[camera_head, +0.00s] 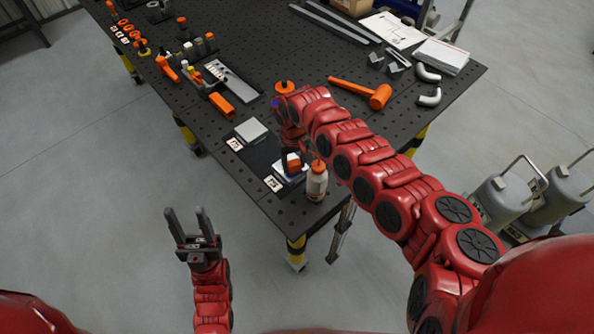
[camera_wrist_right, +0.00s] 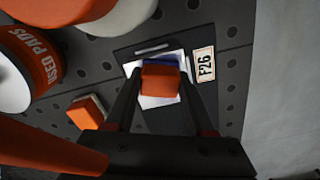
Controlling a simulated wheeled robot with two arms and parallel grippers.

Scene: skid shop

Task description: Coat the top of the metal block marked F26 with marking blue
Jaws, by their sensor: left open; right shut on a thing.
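The metal block marked F26 (camera_wrist_right: 174,97) is a bright square plate on a dark mat, beside its F26 tag (camera_wrist_right: 204,66) in the right wrist view. My right gripper (camera_wrist_right: 160,86) is shut on an orange applicator (camera_wrist_right: 163,79) over this block. A blue strip (camera_wrist_right: 160,61) shows at the applicator's far edge; I cannot tell whether it is on the pad or the block. The applicator hides much of the block's top, and contact is unclear. In the head view, my left gripper (camera_head: 188,214) is open and empty, off the table's front.
A second grey block (camera_head: 251,131) sits on the mat with its own tag. A white bottle (camera_head: 316,183) stands close beside the work. The used pads container (camera_wrist_right: 35,72) and an orange piece (camera_wrist_right: 87,110) lie left in the wrist view. An orange mallet (camera_head: 365,92) lies behind.

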